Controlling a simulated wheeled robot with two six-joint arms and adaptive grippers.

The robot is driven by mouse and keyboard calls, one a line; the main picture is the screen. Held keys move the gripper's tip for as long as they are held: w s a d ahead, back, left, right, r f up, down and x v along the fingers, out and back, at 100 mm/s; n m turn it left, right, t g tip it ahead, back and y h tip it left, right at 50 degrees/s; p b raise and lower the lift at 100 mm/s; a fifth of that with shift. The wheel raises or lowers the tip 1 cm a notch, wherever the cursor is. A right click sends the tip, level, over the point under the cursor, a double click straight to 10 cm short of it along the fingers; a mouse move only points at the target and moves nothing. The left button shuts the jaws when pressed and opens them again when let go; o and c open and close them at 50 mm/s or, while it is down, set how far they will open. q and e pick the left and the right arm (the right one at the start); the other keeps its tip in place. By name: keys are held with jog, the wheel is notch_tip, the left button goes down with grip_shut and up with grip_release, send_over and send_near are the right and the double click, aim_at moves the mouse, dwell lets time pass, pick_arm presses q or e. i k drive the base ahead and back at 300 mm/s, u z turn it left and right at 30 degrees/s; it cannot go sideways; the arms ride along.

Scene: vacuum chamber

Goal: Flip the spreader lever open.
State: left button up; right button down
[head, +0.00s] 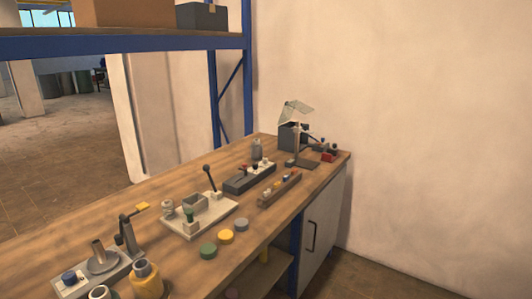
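Two levers show on the wooden workbench (125,212). A black-knobbed lever (209,178) stands nearly upright, tilted a little, on a pale base plate (208,222) in the middle of the bench. I cannot tell from this view which one is the spreader lever. Neither of my grippers is in view.
Green, yellow and grey round caps (226,237) lie near the bench's front edge. A yellow jar (147,280) stands front left. Farther back are a dark block (249,177), a brown rack (279,190) and a dark box with a raised clear lid (296,108). A blue shelf frame stands behind.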

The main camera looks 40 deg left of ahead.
aim_at(206, 168)
jog(key=i, duration=2.4)
jog(key=u, duration=2.75)
jog(key=i, duration=0.4)
jog(key=u, duration=0.9)
